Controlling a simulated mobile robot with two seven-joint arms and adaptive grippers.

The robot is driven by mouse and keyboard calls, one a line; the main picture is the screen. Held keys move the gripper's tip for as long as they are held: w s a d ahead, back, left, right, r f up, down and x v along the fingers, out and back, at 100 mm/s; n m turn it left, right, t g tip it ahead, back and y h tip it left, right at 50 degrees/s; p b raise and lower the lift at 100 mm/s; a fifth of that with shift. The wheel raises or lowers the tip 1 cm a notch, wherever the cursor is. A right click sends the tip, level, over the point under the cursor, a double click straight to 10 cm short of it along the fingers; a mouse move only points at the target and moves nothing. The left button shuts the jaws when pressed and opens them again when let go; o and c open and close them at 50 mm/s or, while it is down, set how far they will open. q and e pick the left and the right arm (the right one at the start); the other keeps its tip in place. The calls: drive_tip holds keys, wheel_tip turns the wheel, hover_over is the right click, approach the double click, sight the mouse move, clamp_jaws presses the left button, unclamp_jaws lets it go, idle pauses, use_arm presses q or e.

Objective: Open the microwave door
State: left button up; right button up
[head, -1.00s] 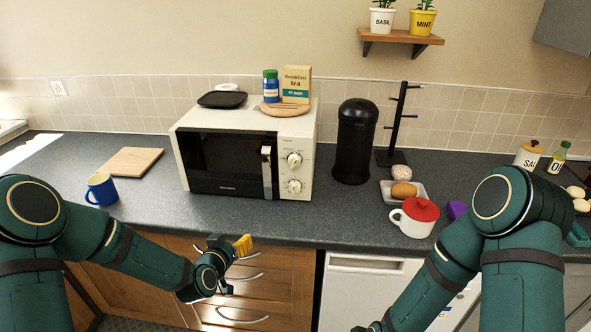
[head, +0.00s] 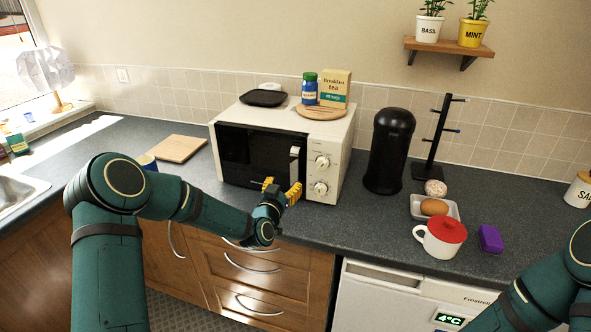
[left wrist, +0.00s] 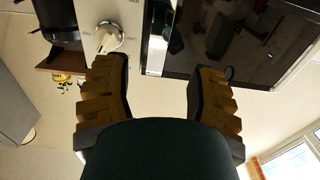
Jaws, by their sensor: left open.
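The microwave (head: 330,150) is cream with a dark glass door (head: 258,160) and stands on the counter with its door shut. Its pale upright handle (head: 294,166) is at the door's right edge, beside two knobs (head: 321,175). My left gripper (head: 281,187) is open and empty, just in front of the lower part of the handle. In the left wrist view, the open fingers (left wrist: 158,95) point at the microwave front, with a knob (left wrist: 108,38) near one finger and the dark door (left wrist: 230,40) past the other. My right gripper is out of view; only my right arm shows.
A wooden board with a jar (head: 309,88) and a tea box (head: 334,88) sits on top, beside a black dish (head: 263,97). A black canister (head: 390,150) stands to the right. A wooden chopping board (head: 177,148) and a partly hidden blue mug (head: 148,162) are on the left.

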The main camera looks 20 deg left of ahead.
sight(294, 170)
use_arm(q)
drive_tip(key=w, duration=0.9)
drive_tip(key=shift+w+d, duration=0.1)
drive_tip(key=shift+d, duration=0.15)
clamp_jaws()
